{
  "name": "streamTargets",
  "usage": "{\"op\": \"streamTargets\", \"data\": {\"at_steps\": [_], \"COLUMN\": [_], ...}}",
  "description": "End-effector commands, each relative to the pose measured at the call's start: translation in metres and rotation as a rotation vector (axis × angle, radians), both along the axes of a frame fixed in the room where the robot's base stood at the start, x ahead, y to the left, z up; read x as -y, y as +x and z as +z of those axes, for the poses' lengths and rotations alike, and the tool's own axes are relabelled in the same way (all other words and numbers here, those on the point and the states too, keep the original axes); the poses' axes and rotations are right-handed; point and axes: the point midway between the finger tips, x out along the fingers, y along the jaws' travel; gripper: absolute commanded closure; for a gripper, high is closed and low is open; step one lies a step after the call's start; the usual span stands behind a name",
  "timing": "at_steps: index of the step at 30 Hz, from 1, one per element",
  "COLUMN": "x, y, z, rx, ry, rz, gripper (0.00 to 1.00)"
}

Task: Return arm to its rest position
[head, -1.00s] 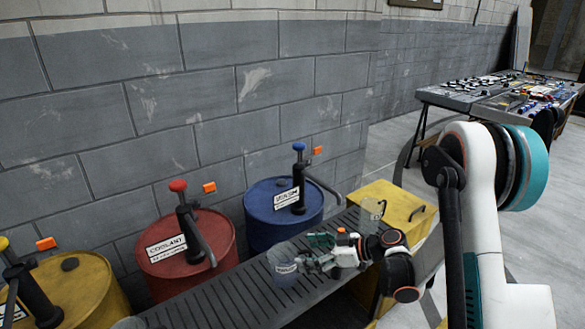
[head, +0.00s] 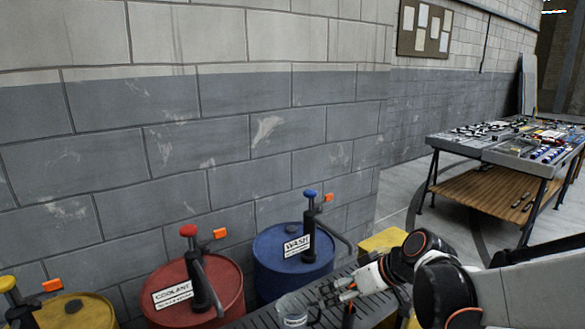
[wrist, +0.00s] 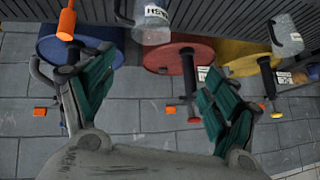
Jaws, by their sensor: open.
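My gripper (head: 338,294) is at the lower middle of the head view, just right of a clear labelled container (head: 292,310) on the grey slatted bench (head: 250,320). In the wrist view, my gripper (wrist: 160,68) shows two green-padded fingers spread wide with nothing between them. That view is upside down. A container labelled WASH (wrist: 151,22) is at its top, beyond the fingers, and another container (wrist: 286,33) is at its top right. My arm reaches out from the lower right of the head view.
A blue WASH drum (head: 275,258), a red COOLANT drum (head: 227,285) and a yellow drum (head: 90,315), each with a hand pump, stand along the block wall (head: 210,130). A yellow box (head: 383,240) is behind my arm. A cluttered workbench (head: 470,145) stands at the right.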

Motion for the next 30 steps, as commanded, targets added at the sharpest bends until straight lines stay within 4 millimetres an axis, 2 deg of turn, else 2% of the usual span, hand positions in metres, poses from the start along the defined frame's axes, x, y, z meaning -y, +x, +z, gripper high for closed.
{"op": "streamTargets", "data": {"at_steps": [1,6,15,24,30], "x": [0.002,0.016,0.044,0.073,0.085], "y": [-0.012,-0.047,-0.111,-0.17,-0.191], "z": [0.007,0.026,0.047,0.053,0.054], "rx": [-0.013,-0.049,-0.071,-0.046,-0.025], "ry": [-0.016,-0.071,-0.151,-0.208,-0.223], "rz": [-0.029,-0.147,-0.351,-0.542,-0.616], "gripper": [0.19,0.19,0.19,0.19,0.19]}}
